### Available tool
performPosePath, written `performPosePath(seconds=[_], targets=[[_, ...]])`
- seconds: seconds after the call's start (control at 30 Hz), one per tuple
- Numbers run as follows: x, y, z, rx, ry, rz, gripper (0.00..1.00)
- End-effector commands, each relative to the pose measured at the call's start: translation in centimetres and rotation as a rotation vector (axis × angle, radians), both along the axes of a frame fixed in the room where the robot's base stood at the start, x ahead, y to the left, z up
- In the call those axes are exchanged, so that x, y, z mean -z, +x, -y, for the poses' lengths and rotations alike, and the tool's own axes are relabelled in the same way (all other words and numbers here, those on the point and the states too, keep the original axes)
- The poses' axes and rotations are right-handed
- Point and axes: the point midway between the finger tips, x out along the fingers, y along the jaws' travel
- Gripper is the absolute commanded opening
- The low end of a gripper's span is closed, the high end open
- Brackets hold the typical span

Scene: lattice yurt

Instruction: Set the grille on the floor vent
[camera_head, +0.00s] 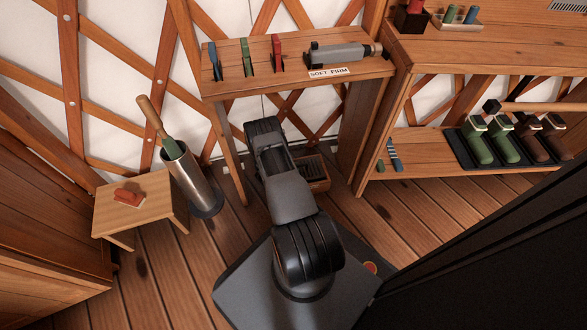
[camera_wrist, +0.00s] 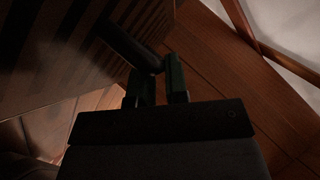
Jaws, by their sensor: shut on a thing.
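In the wrist view, my gripper (camera_wrist: 158,72) has its two dark fingers closed on a short dark bar. The bar appears to belong to the slatted grille (camera_wrist: 50,55), which fills the upper left and looks tilted in that view. In the head view, a small wooden-framed piece with dark slats (camera_head: 313,170) shows low under the shelf, just right of my arm's end. My arm hides its left part and my fingers there. I cannot tell the floor vent apart from the grille, or whether the two touch.
A shelf table (camera_head: 225,51) with clamps and a grey tool stands just behind my arm. A steel canister (camera_head: 193,180) and a low stool (camera_head: 160,205) with a red block are to the left. A bench (camera_head: 430,155) with boots is to the right. Floor between is clear.

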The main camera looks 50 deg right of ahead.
Motion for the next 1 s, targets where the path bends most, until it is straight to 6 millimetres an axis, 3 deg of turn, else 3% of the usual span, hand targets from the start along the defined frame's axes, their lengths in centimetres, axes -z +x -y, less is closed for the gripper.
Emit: performPosePath(seconds=[0.6,0.63,0.7,0.9,1.0], targets=[[1.1,0.0,0.0,-0.001,-0.001,0.000,0.00],[1.2,0.0,0.0,0.000,0.000,0.000,0.15],[1.2,0.0,0.0,0.000,0.000,0.000,0.22],[1.2,0.0,0.0,0.000,0.000,0.000,0.40],[1.2,0.0,0.0,0.000,0.000,0.000,0.40]])
